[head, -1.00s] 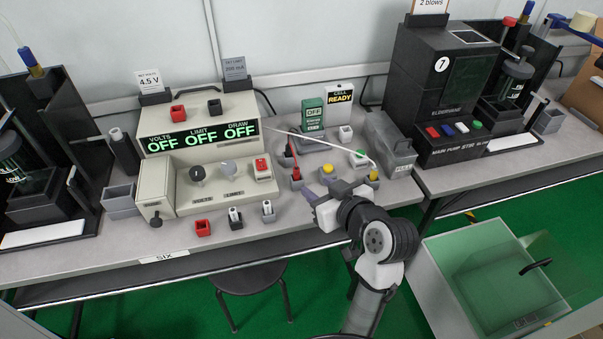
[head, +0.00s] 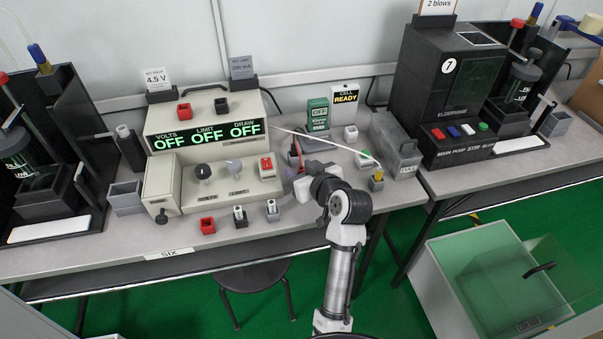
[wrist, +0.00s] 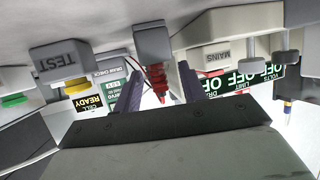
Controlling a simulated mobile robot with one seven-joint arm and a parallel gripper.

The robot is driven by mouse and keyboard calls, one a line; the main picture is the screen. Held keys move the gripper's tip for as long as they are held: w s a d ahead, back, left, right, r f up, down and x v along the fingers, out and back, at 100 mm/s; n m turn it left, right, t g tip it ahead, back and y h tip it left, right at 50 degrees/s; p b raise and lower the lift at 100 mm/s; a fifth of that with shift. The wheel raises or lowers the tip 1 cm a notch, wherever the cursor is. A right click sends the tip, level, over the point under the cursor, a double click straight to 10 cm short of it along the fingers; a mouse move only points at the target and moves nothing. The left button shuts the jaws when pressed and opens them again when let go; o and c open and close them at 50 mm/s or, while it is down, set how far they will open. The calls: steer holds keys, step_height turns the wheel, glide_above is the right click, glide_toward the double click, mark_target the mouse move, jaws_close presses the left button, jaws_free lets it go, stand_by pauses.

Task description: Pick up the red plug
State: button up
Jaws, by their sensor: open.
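The red plug (wrist: 158,82) shows in the wrist view, which is upside down. It stands at a small grey holder (wrist: 155,42) between my two purple fingers. My gripper (wrist: 159,74) is open, one finger on each side of the plug, with gaps visible; depth is hard to judge. In the head view my gripper (head: 290,183) is low over the bench, right of the beige power supply (head: 212,150). It and my wrist hide most of the plug there.
A grey TEST block (wrist: 62,60) with a yellow button stands beside the plug's holder. A READY sign (head: 344,97) stands behind. Red and grey sockets line the front edge.

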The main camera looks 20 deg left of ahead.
jaws_close()
steer(key=shift+r, duration=0.1)
stand_by(0.3)
